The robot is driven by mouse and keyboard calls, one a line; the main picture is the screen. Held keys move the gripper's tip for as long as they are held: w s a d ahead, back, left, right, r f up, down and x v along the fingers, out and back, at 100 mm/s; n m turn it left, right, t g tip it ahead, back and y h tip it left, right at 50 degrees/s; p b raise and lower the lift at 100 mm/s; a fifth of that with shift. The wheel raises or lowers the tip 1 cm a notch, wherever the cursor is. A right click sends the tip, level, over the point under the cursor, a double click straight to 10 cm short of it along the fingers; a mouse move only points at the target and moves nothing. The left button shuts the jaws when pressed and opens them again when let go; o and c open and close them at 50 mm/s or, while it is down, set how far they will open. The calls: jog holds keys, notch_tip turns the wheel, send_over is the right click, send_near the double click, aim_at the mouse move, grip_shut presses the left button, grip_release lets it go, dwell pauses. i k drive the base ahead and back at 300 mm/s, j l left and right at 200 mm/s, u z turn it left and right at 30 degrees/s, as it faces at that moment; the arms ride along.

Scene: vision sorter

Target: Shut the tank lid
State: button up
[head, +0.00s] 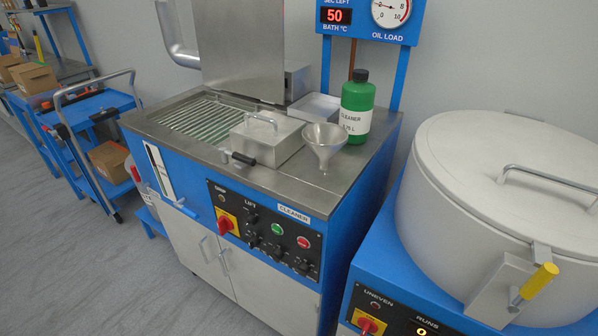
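The tank (150,118) is set into the steel top of the blue cleaner cabinet, and its opening shows greenish slats or a rack inside. A flat steel panel, which looks like the tank lid (240,45), stands upright at the back of the opening, so the tank is open. The lid's top edge is cut off by the picture. My gripper is not in view.
On the cabinet top are a steel box with a handle (265,142), a funnel (323,142), a green cleaner bottle (356,108) and a black-tipped lever (242,159). A large round white drum (480,200) stands right. A blue cart (95,110) stands left. Front-left floor is clear.

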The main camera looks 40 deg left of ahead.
aim_at(241, 43)
jog(key=k+j, duration=0.1)
jog(key=j, duration=0.3)
jog(key=k+j, duration=0.1)
jog(key=j, duration=0.35)
jog(key=k+j+z, duration=0.1)
jog(key=j, duration=0.3)
jog(key=k+j, duration=0.1)
jog(key=j, duration=0.75)
jog(key=k+j+z, duration=0.15)
jog(key=j, duration=0.7)
jog(key=k+j+z, duration=0.1)
jog(key=j, duration=0.3)
jog(key=k+j+z, duration=0.1)
jog(key=j, duration=0.3)
jog(key=k+j, duration=0.15)
jog(key=j, duration=0.25)
jog(key=k+j+z, duration=0.1)
jog(key=j, duration=0.3)
jog(key=k+j, duration=0.1)
jog(key=j, duration=0.4)
jog(key=j+z, duration=0.1)
jog(key=j, duration=0.35)
jog(key=k+j, duration=0.15)
jog(key=j, duration=0.35)
jog(key=k+j+z, duration=0.1)
jog(key=j, duration=0.35)
